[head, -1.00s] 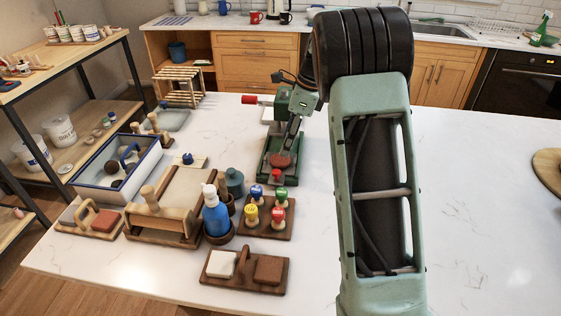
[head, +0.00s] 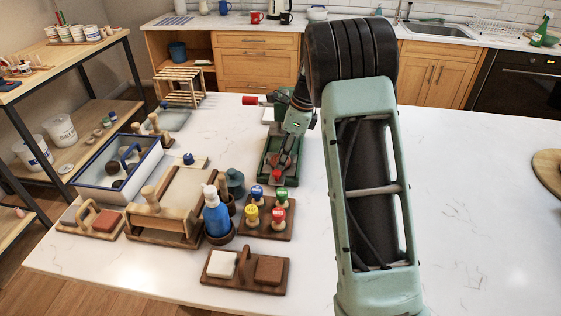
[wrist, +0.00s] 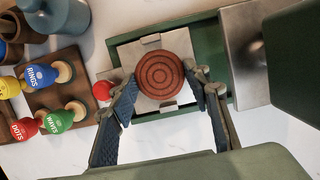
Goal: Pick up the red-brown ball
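The red-brown piece (wrist: 161,75) shows in the wrist view as a round, flat-looking face with concentric rings, over the pale plate of a green press (wrist: 209,45). My gripper (wrist: 162,82) is open, one finger on each side of the piece. The fingertips lie close to its edges; I cannot tell whether they touch. In the head view my gripper (head: 288,152) is low over the green press (head: 267,172) and mostly hides the piece.
A small red knob (wrist: 103,90) sits just left of the left finger. The press's metal column is at right in the wrist view. A board of coloured stamps (head: 267,232) and a blue bottle (head: 216,218) stand in front.

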